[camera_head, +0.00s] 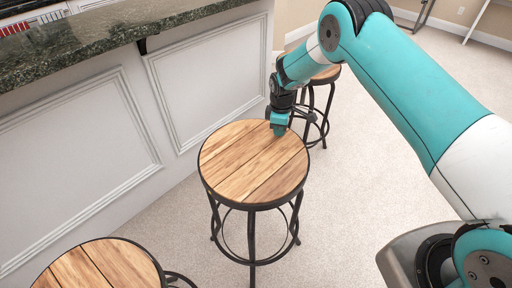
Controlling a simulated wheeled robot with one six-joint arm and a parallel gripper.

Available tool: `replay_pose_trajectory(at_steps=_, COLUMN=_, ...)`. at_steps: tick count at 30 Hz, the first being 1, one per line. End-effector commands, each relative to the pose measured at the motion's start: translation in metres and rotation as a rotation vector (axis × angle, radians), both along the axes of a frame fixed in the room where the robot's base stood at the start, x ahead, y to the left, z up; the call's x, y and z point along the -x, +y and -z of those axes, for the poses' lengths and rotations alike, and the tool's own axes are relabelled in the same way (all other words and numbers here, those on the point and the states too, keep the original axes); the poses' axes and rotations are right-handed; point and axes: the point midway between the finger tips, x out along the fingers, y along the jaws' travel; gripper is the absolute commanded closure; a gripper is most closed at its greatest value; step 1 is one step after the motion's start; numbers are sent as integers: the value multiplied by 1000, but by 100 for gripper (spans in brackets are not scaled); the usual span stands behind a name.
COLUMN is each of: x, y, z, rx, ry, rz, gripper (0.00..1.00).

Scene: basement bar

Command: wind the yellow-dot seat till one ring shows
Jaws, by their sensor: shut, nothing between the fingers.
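A round stool with a wood-plank seat (250,170) and black metal rim stands upright in the middle. Its dark legs and foot ring show below; any screw or marking rings under the seat are hidden. My gripper (279,131) points down at the far right part of this seat, shut and empty. I cannot tell whether its tips touch the wood or the rim. A second stool seat (98,270) is cut off at the bottom left. A third stool (325,75) stands behind my gripper, partly covered by my arm. I see no yellow dot on any seat.
A white panelled bar (75,150) with a dark green stone top (130,22) runs along the left, close to the stools. Pale carpet (350,215) is clear to the right of the middle stool. Thin furniture legs (474,22) stand at the far right.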

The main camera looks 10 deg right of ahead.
Motion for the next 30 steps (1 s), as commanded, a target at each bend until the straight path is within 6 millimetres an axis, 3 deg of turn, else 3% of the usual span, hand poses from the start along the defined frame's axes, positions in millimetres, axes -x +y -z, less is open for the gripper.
replay_pose_trajectory(at_steps=9, x=-2, y=4, z=-46, rx=-4, ry=-7, rz=-5, gripper=100)
replay_pose_trajectory(at_steps=15, x=-3, y=4, z=-65, rx=-5, ry=-8, rz=-5, gripper=100)
replay_pose_trajectory(at_steps=30, x=-3, y=4, z=-68, rx=-5, ry=-8, rz=-5, gripper=100)
